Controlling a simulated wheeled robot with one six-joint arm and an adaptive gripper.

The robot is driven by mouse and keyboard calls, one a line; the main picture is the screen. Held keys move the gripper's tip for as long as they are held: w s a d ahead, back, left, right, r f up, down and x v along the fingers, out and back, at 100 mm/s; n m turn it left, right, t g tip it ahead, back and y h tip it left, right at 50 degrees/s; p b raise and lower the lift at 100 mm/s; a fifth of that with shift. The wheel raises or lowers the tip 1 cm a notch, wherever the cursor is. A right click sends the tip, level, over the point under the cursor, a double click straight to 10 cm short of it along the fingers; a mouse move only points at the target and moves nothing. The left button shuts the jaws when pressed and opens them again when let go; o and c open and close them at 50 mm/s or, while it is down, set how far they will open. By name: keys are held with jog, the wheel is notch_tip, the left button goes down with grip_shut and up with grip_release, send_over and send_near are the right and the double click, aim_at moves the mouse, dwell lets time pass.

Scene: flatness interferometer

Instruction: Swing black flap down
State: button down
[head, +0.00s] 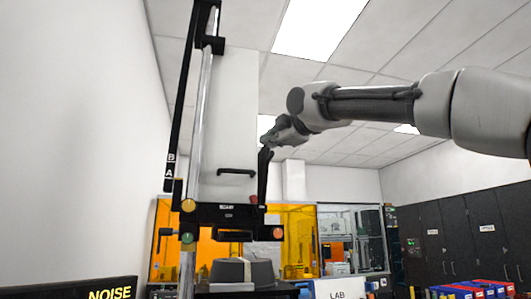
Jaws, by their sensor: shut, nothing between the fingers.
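The interferometer has a tall white housing (230,125) with a black lower head (228,213), beside a chrome column. A narrow black upright piece (262,177) at the right edge of the housing looks like the black flap, raised and seen nearly edge-on. My arm reaches in from the right. My gripper (268,141) is shut and empty at the top end of this black piece. It is small and dark here, and I cannot tell whether it touches the piece.
A black handle (237,172) is on the housing front. A dark round stage (242,272) sits below the head. Orange screens (300,240) stand behind. Dark cabinets (460,235) line the right wall. The air below my arm at the right looks free.

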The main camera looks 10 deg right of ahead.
jog(key=x, duration=1.1)
jog(key=shift+n, duration=0.3)
jog(key=shift+s+d+f, duration=0.1)
jog(key=shift+s+d, duration=0.1)
jog(key=shift+d, duration=0.85)
jog(key=shift+s+d+f, duration=0.15)
jog(key=shift+s+d, duration=0.1)
jog(key=shift+d, duration=0.85)
